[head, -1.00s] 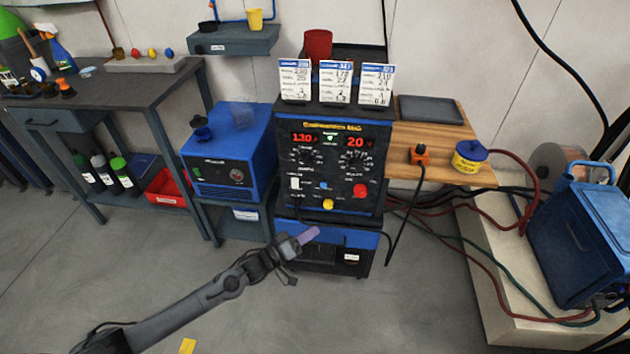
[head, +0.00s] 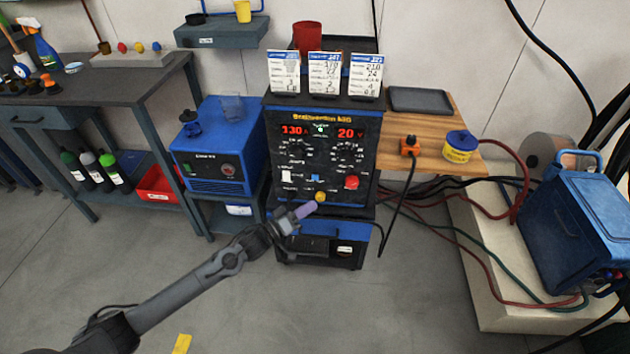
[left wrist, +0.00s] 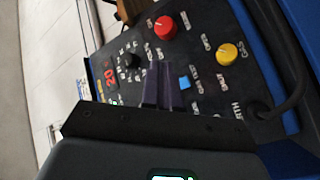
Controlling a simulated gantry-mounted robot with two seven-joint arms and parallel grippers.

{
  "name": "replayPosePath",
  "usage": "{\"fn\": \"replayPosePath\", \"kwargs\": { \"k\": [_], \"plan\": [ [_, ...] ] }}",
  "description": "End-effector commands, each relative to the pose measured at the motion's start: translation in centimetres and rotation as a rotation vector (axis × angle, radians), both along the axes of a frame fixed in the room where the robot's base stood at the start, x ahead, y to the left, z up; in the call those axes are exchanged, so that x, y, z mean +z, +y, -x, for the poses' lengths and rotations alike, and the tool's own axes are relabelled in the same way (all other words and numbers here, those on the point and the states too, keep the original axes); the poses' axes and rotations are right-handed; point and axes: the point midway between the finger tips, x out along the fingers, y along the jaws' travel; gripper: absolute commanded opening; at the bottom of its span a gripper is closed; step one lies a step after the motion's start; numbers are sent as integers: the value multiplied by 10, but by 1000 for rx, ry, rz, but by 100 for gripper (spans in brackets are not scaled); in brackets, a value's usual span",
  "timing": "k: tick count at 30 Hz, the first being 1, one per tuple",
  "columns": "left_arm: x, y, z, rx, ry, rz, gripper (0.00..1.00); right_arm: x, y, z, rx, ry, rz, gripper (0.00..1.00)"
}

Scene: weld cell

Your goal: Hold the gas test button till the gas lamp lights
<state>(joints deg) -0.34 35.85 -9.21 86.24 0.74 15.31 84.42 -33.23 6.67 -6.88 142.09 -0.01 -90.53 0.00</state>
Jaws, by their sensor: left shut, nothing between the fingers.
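A small green light (head: 320,129) glows between the displays. In the left wrist view, the blue button (left wrist: 184,82) lies just right of my fingertips, and a label by the yellow knob (left wrist: 229,53) seems to read GAS. Small print by the blue button is blurred. My left gripper (head: 306,210) is shut and empty, its purple fingertips low before the panel; contact cannot be told. My right gripper is out of view.
A blue unit (head: 213,150) stands left of the welder. A wooden shelf (head: 430,125) to its right holds an orange plug (head: 410,146) and a yellow-and-blue tin (head: 460,146). Cables hang at the right.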

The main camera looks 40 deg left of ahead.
Motion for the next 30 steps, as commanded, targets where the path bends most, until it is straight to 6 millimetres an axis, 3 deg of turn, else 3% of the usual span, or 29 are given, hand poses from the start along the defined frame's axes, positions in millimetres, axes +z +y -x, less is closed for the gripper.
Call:
{"fn": "replayPosePath", "kwargs": {
  "k": [12, 21, 30],
  "plan": [
    [-5, 27, -42, 2, -1, -2, 0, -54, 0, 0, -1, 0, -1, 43],
    [-1, 39, -61, 1, 0, 0, 0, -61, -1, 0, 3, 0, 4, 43],
    [0, 41, -65, 1, 0, 1, 0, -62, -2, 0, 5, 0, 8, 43]
  ]
}}
